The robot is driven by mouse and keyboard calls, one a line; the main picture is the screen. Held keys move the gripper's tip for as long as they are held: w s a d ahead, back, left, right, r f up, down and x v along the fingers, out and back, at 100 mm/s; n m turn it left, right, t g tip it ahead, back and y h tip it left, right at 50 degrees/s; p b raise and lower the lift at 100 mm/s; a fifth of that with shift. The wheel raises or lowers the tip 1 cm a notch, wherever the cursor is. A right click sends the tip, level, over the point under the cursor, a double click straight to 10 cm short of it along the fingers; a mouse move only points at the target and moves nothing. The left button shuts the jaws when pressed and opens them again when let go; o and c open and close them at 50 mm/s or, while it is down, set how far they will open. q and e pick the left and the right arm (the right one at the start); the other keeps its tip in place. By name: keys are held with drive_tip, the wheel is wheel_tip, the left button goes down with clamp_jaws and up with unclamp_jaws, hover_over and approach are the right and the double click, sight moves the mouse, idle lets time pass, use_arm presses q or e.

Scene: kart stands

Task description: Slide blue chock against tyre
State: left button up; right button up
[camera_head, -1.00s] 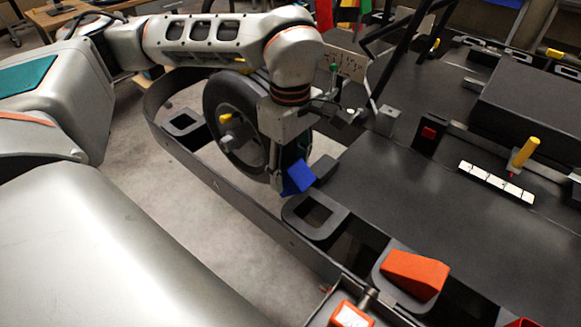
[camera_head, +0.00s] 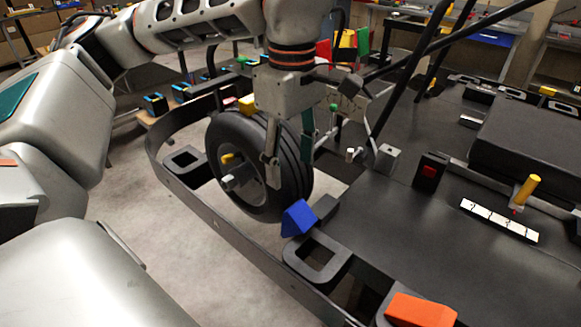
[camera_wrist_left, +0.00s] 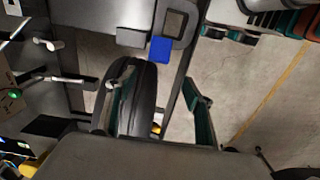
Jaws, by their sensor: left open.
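The blue chock (camera_head: 298,218) is a wedge on the kart's dark frame, at the lower right side of the black tyre (camera_head: 290,165). It also shows in the left wrist view (camera_wrist_left: 160,49), beyond the tyre's far end (camera_wrist_left: 138,98). Chock and tyre look very close; I cannot tell whether they touch. My left gripper (camera_head: 290,155) is above the chock, with its fingers apart and nothing between them but part of the tyre behind or below. In the left wrist view, my open left gripper (camera_wrist_left: 160,100) has one finger over the tyre. My right gripper is not in view.
A square-holed dark bracket (camera_head: 318,260) lies just in front of the chock. An orange wedge (camera_head: 420,310) is at the bottom right. A yellow-handled lever (camera_head: 525,190) stands on the kart floor. A curved dark bumper rail (camera_head: 215,225) runs around the tyre's left.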

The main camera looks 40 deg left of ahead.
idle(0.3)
use_arm(q)
drive_tip(key=n+y+p, duration=0.1)
drive_tip(key=n+y, duration=0.3)
drive_tip(key=n, duration=2.8)
approach(299, 209)
drive_tip(key=f, duration=0.1)
drive_tip(key=n, duration=0.4)
drive_tip(key=shift+s+f+t+y+p, duration=0.2)
drive_tip(key=shift+f+t+y+p, duration=0.1)
drive_tip(key=shift+f, duration=0.1)
drive_tip(key=shift+x, duration=3.95)
